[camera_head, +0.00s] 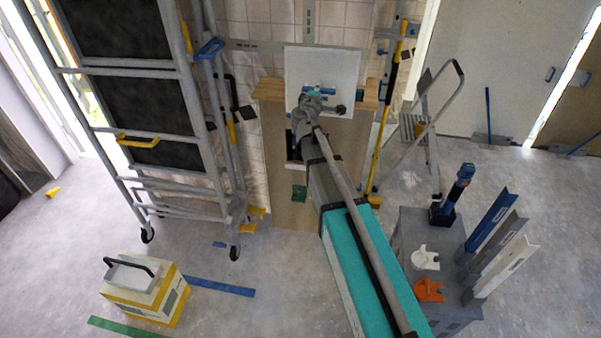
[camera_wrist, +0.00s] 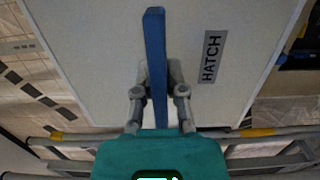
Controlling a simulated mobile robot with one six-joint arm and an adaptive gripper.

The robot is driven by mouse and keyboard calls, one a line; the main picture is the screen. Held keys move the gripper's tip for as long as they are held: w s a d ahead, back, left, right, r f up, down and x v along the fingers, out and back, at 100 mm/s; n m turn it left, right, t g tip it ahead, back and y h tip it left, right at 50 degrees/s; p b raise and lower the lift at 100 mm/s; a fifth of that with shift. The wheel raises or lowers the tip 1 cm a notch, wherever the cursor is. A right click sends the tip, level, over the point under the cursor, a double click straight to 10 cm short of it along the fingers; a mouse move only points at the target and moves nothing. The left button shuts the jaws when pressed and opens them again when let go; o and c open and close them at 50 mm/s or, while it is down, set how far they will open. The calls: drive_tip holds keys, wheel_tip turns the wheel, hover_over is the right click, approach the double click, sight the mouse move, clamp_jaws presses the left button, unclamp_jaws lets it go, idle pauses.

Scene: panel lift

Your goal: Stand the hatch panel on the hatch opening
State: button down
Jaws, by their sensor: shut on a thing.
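The hatch panel (camera_head: 335,65) is a white board, roughly upright in front of the tiled wall in the head view. In the wrist view the panel (camera_wrist: 100,50) fills much of the picture, with a grey HATCH label (camera_wrist: 212,56) and a blue handle bar (camera_wrist: 154,50). My gripper (camera_wrist: 158,90) is shut on the blue handle; in the head view my gripper (camera_head: 308,102) is at the panel's lower part. A dark gap (camera_head: 292,146), perhaps the hatch opening, shows below the panel in a wooden board. My arm hides part of it.
A wooden ledge (camera_head: 268,88) shows on both sides of the panel. A wheeled scaffold (camera_head: 200,120) stands left, a yellow pole (camera_head: 382,125) and a stepladder (camera_head: 432,130) right. A grey cabinet (camera_head: 405,240) stands right of my arm. A yellow-white case (camera_head: 145,290) lies on the floor at left.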

drive_tip(key=shift+s, duration=0.45)
idle(0.3)
